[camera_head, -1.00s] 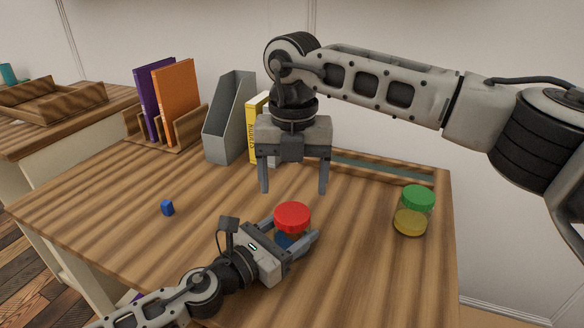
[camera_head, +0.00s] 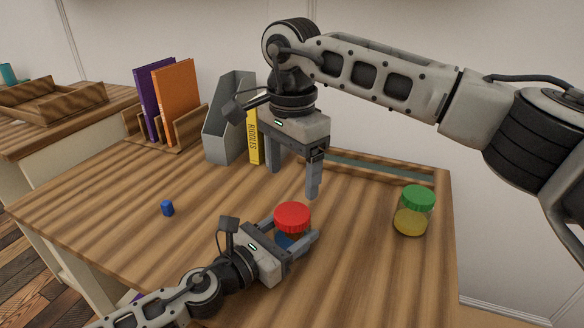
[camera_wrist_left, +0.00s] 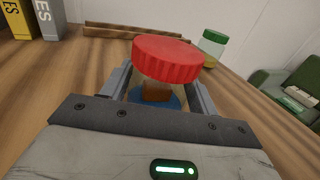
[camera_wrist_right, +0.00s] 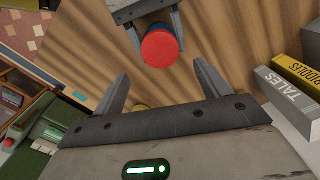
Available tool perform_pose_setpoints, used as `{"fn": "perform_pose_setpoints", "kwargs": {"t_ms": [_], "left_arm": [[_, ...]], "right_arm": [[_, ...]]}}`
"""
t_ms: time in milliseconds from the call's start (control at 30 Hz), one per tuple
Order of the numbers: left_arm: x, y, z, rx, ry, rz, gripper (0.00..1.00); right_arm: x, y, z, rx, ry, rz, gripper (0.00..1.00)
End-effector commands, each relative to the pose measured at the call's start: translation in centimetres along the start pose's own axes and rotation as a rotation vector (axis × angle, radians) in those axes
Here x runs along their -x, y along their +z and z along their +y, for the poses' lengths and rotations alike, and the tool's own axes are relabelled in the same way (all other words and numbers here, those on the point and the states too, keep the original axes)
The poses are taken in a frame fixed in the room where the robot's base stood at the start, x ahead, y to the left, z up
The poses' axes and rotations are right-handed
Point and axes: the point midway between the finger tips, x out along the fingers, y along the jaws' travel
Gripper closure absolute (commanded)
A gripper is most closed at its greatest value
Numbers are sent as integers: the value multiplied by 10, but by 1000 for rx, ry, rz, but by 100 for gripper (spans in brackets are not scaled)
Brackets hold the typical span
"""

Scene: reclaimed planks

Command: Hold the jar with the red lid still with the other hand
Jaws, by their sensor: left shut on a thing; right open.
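The jar with the red lid (camera_head: 292,217) stands upright on the wooden table. Its red lid also shows in the left wrist view (camera_wrist_left: 167,58) and in the right wrist view (camera_wrist_right: 161,48). My left gripper (camera_head: 290,232) is shut on the jar's body from the near side, below the lid; the fingers hide part of the glass. Something brown and blue shows inside the jar in the left wrist view. My right gripper (camera_head: 293,180) is open and empty, pointing down above and slightly behind the jar, not touching it. Its two fingers (camera_wrist_right: 163,88) show apart in the right wrist view.
A jar with a green lid (camera_head: 414,211) stands to the right. A grey file holder (camera_head: 229,120), a yellow book (camera_head: 254,135) and a rack with purple and orange (camera_head: 176,100) books stand at the back. The table's front right is clear.

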Motion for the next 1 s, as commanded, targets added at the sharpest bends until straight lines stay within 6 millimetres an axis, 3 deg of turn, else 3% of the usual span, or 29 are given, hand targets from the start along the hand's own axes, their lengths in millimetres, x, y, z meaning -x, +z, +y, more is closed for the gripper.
{"fn": "perform_pose_setpoints", "kwargs": {"t_ms": [167,567,1000], "left_arm": [[0,0,0,0,0,0,100],[0,0,0,0,0,0,100],[0,0,0,0,0,0,100]], "right_arm": [[0,0,0,90,0,-1,25],[-4,0,0,93,1,-1,25],[-66,0,0,91,2,-2,25]]}}
